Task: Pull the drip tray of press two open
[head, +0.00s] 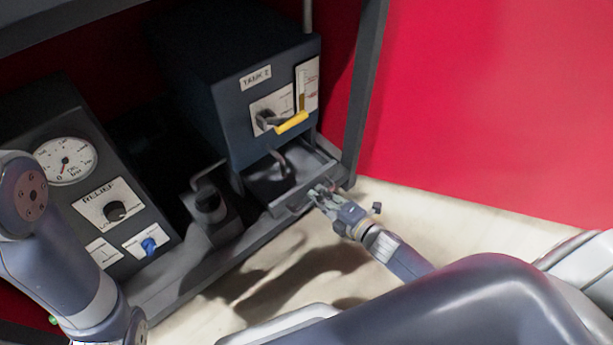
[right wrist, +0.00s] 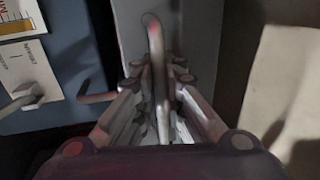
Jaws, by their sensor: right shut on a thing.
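The drip tray (head: 278,207) is a dark grey drawer under a dark box labelled TANK 2 (head: 262,55). It stands out from below the box, and its open dark inside shows. My right gripper (head: 318,193) is at the tray's front, shut on its handle. In the right wrist view the handle (right wrist: 155,45) is a grey bar running between the two fingers, in front of the grey tray front (right wrist: 130,25). The fingers hide part of the handle. My left arm shows at the left, but its gripper is out of the picture.
A yellow lever (head: 292,122) and a bent spout (head: 281,160) are above the tray. A panel with a gauge (head: 66,161) and a RELIEF knob (head: 115,210) stands at the left. A dark post (head: 364,90) rises right of the box. The pale floor (head: 450,225) in front looks clear.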

